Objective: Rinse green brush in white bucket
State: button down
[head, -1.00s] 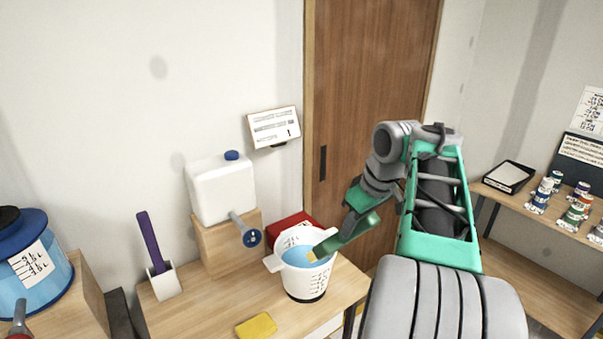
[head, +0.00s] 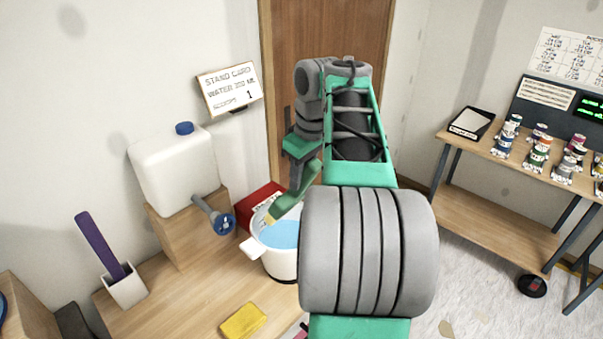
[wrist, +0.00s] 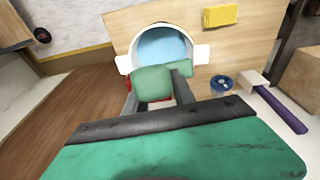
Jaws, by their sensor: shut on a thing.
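The green brush (head: 294,193) is held in my gripper (head: 305,167), tilted with its pale bristle end pointing down and left. The bristle end shows inside the rim of the white bucket (head: 283,265), near the back of the blue water. I cannot tell whether it touches the water. The bucket stands upright on the wooden bench, its right side hidden by my arm. In the wrist view, the brush (wrist: 153,83) sits between the fingers and overlaps the bucket's near rim (wrist: 128,63).
A white water tank (head: 172,165) with a blue-handled tap stands left of the bucket on a wooden block. A red box (head: 258,199) is behind the bucket. A yellow sponge (head: 243,320) lies in front. A purple tool (head: 98,245) stands in a white holder. Paint cans fill the right shelf.

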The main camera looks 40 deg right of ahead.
notch_tip(320, 180, down, 9)
jog(key=b, duration=0.7)
jog(key=shift+f+b, duration=0.15)
jog(key=shift+b, duration=0.2)
jog(key=shift+f, duration=0.1)
jog(key=shift+f, duration=1.35)
